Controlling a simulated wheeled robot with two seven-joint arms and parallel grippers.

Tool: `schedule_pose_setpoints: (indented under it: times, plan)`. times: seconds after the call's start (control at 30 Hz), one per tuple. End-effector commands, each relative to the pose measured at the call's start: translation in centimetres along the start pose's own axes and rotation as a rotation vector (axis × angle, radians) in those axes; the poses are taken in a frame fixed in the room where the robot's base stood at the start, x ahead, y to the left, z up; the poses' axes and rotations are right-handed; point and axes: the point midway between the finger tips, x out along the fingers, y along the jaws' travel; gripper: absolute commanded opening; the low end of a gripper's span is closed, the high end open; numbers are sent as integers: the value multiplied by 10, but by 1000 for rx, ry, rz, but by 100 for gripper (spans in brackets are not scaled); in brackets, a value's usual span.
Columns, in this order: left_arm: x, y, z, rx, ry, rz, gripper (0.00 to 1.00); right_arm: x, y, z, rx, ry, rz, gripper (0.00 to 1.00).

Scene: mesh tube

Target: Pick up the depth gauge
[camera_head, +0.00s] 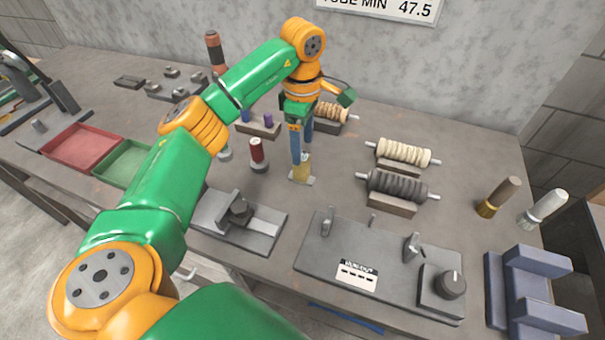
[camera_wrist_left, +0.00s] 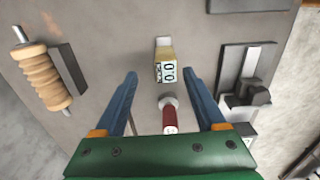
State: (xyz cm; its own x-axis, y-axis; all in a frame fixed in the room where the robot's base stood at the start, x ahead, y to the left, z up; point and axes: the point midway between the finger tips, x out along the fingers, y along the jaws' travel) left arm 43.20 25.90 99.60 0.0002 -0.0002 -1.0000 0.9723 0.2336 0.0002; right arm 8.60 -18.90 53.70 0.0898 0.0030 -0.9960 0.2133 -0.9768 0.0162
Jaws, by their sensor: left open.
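The depth gauge (camera_head: 302,168) looks like a small yellow block with a white 0.0 readout and a pale foot, standing on the bench. It also shows in the left wrist view (camera_wrist_left: 165,72), ahead of the fingers and between their lines. My left gripper (camera_head: 301,150) is open above and close to the gauge, its blue fingers pointing down. My right gripper is not in view.
A red-handled tool (camera_head: 258,154) stands just left of the gauge. A grey slide fixture (camera_head: 240,218) and a labelled plate (camera_head: 380,268) lie nearer. Ribbed rollers on stands, a cream one (camera_head: 403,152) and a dark one (camera_head: 397,186), are to the right. Red (camera_head: 88,147) and green (camera_head: 125,162) trays are left.

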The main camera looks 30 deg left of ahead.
Motion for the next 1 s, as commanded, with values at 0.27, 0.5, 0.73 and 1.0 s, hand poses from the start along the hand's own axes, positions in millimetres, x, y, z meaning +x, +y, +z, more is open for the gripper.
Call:
schedule_pose_setpoints:
  times: [0.27, 0.5, 0.73, 1.0]
  plan:
    - [40, -10, 0, 1, 3, -8, 72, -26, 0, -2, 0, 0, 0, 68]
    - [67, -9, 1, 0, 1, -1, 72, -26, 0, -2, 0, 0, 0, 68]
    - [67, -9, 1, 0, 1, 0, 43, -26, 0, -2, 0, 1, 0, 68]
    - [67, -9, 1, 0, 1, 0, 0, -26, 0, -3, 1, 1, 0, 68]
